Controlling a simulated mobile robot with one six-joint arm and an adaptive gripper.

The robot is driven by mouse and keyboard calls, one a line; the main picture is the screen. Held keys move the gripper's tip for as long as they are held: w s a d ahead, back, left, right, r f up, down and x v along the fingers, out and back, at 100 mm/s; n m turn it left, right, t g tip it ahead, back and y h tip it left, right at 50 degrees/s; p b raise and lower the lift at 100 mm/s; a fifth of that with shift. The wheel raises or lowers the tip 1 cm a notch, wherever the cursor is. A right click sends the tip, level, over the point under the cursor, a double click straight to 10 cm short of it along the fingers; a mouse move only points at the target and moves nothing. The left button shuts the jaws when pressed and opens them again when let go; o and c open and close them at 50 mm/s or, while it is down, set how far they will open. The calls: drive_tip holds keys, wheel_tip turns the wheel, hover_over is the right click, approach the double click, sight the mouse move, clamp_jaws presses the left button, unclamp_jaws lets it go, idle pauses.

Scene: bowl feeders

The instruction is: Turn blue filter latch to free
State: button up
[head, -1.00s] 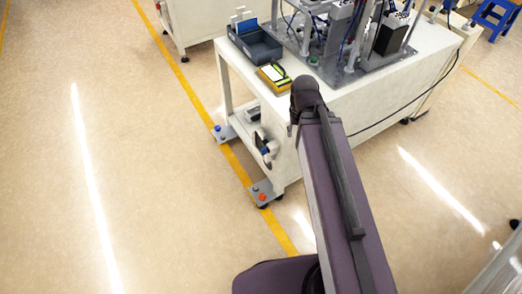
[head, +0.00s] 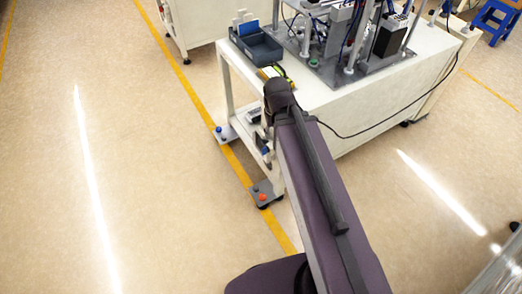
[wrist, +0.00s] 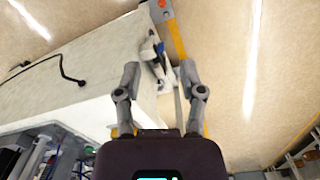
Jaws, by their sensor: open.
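A white filter unit with a small blue part sits on the end of the white machine stand. In the wrist view the blue part (wrist: 160,48), which looks like the latch, is ahead of my gripper (wrist: 160,70), between and beyond the fingertips. The fingers are spread apart with nothing between them. The latch's exact angle is too small to tell. In the head view the filter unit (head: 265,151) shows only in part beside my arm, and my gripper is hidden behind the arm.
The stand (head: 385,100) carries a machine on a grey plate and a blue-grey bin (head: 258,46). A foot plate with an orange knob (head: 262,197) and another with a blue knob (head: 218,129) stick out at floor level. Open floor lies to the left.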

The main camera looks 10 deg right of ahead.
drive_tip(key=shift+f, duration=0.1)
drive_tip(key=n+t+h+b, duration=0.6)
drive_tip(key=n+h+b, duration=1.3)
drive_tip(key=b, duration=3)
approach(263, 148)
drive_tip(key=s+a+n+y, duration=0.2)
drive_tip(key=a, duration=0.1)
drive_tip(key=shift+w+a+r+n+b, duration=0.15)
drive_tip(key=shift+a+r+n+b, duration=0.15)
drive_tip(key=shift+a+r, duration=0.2)
drive_tip(key=shift+d, duration=0.25)
drive_tip(key=shift+x, duration=6.75)
